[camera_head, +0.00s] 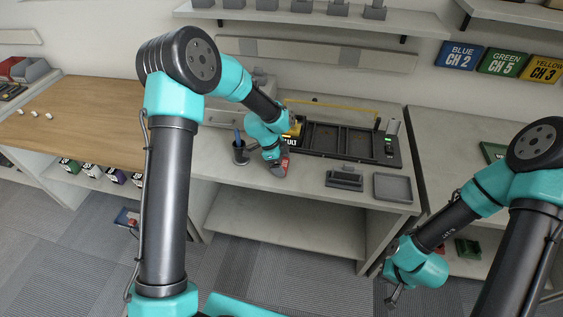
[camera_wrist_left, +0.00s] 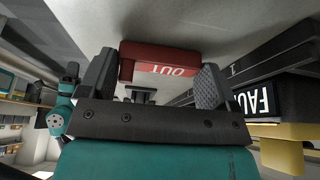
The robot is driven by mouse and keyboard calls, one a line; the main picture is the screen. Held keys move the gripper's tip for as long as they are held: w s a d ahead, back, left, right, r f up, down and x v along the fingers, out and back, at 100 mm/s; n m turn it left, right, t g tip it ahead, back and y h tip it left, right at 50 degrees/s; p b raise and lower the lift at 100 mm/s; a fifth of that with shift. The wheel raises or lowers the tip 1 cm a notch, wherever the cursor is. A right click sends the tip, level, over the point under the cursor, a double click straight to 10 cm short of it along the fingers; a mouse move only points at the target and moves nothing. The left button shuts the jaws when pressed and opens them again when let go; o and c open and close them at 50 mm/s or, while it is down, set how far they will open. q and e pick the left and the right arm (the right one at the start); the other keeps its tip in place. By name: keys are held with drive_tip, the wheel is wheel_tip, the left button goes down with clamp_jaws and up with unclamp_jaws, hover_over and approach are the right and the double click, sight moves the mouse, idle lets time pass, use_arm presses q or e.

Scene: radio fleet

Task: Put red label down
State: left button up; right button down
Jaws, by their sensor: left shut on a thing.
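The red label (camera_wrist_left: 160,62) is a red block with white "OUT" lettering, upside down in the left wrist view. It sits between the two fingers of my left gripper (camera_wrist_left: 157,85), which is shut on it. In the head view a small part of the red label (camera_head: 284,161) shows at my left gripper (camera_head: 280,168), over the front of the grey counter. I cannot tell whether the label touches the counter. My right gripper (camera_head: 393,297) hangs low at the right, away from the counter; its opening is too small to judge.
A dark tray rack (camera_head: 340,140) stands right of the left gripper, with a yellow-framed "FAULT" sign (camera_wrist_left: 262,101) beside it. A pen cup (camera_head: 240,154) is to the left. A black stand (camera_head: 344,180) and a grey tray (camera_head: 393,187) are at the right. Bare counter lies between.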

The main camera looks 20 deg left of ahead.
use_arm(q)
drive_tip(key=shift+f, duration=0.15)
drive_tip(key=o, duration=0.7)
drive_tip(key=shift+o, duration=0.2)
drive_tip(key=v, duration=1.2)
